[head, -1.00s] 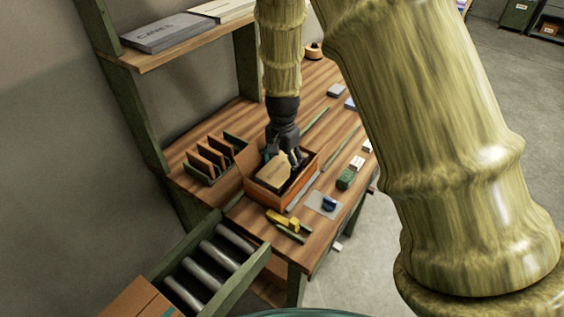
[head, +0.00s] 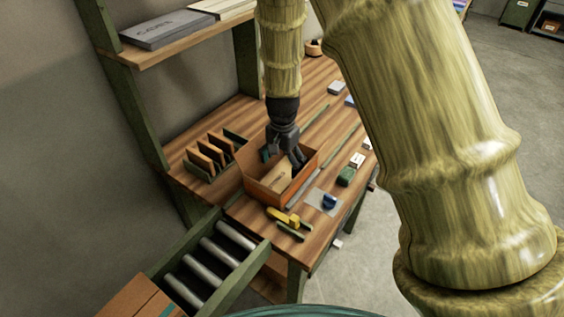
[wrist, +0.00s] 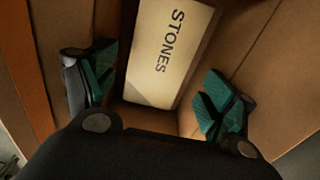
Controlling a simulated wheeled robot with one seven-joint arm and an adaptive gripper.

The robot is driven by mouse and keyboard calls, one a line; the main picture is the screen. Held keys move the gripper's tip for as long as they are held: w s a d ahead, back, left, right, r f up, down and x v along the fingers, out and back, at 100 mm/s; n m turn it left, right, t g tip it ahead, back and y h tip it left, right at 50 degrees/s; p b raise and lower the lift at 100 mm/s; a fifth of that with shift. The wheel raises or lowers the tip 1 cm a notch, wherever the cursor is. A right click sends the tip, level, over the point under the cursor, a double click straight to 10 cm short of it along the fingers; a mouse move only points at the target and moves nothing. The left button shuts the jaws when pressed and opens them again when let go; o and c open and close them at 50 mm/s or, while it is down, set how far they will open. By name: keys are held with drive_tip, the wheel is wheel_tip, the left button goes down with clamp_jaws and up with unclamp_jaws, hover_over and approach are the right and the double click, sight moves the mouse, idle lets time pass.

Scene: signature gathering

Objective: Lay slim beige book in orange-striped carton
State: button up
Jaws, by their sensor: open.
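The slim beige book (wrist: 168,52), marked "STONES", lies inside the orange carton (head: 272,196); it also shows in the head view (head: 284,178), partly hidden by my gripper. In the wrist view the carton's brown inner walls (wrist: 275,70) surround it. My gripper (head: 292,158) reaches down into the carton. In the wrist view its teal-padded fingers (wrist: 155,98) are spread apart, one on each side of the book's near end, with visible gaps between them and the book. The stripes on the carton are too small to make out.
A rack with upright brown dividers (head: 208,152) stands left of the carton. A yellow tool (head: 283,216), a blue item on a pale sheet (head: 329,202) and a green item (head: 346,176) lie nearby.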

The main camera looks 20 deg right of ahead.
sight(283, 176)
wheel_tip(283, 176, up, 13)
drive_tip(key=b, duration=0.3)
idle(0.5)
drive_tip(key=shift+r, duration=0.1)
